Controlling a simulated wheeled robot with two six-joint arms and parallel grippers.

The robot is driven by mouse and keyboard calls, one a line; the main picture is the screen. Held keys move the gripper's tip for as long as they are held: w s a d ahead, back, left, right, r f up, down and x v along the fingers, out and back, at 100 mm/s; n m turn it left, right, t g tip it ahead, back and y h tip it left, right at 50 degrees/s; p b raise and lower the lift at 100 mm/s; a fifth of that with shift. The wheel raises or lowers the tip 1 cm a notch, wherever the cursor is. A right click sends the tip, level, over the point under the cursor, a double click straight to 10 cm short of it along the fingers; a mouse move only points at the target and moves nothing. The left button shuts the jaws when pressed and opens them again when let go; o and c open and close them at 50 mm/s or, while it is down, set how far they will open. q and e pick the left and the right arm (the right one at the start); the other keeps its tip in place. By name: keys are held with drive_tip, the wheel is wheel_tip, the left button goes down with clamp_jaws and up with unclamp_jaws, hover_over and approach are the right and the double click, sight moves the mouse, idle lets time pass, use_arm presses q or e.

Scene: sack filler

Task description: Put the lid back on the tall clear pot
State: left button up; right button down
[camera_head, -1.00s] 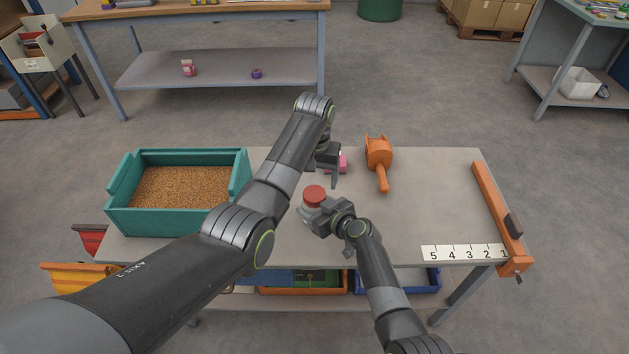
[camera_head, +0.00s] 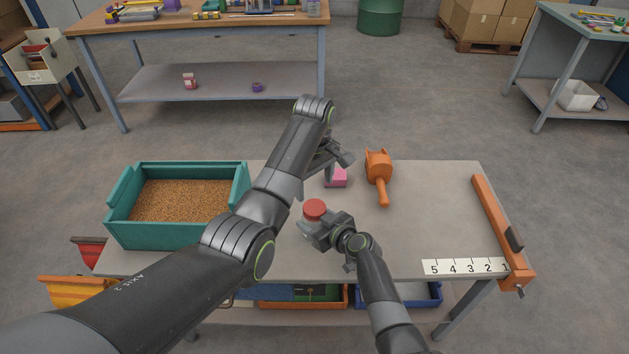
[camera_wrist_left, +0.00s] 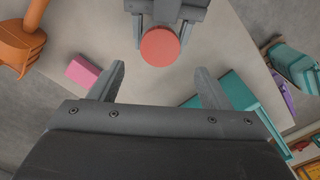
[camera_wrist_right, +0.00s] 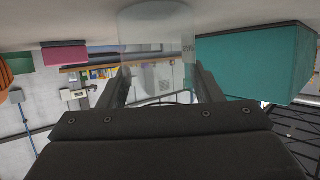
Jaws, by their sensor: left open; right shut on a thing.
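A red round lid (camera_head: 315,209) shows over the jaws of my right gripper (camera_head: 312,230); it also shows in the left wrist view (camera_wrist_left: 160,47). The tall clear pot (camera_wrist_right: 155,45) stands between the right gripper's fingers in the right wrist view, which shows the scene upside down. The right gripper is shut on the pot. No red shows in that view, so I cannot tell whether the lid is fully seated. My left gripper (camera_head: 337,165) is open and empty, above the table and apart from the lid. Much of the pot is hidden in the head view.
A teal bin of grain (camera_head: 112,207) stands on the table at the left. A pink block (camera_head: 337,178) and an orange tool (camera_head: 379,170) lie behind the grippers. An orange bar (camera_head: 497,225) and a number strip (camera_head: 462,267) are at the right. The table's right middle is clear.

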sight(314, 207)
use_arm(q)
drive_tip(key=shift+r+n, duration=0.15)
drive_tip(key=shift+n, duration=0.35)
drive_tip(key=shift+f, duration=4.05)
drive_tip(key=shift+c, duration=0.4)
drive_tip(key=c, duration=0.9)
drive_tip(key=m, duration=1)
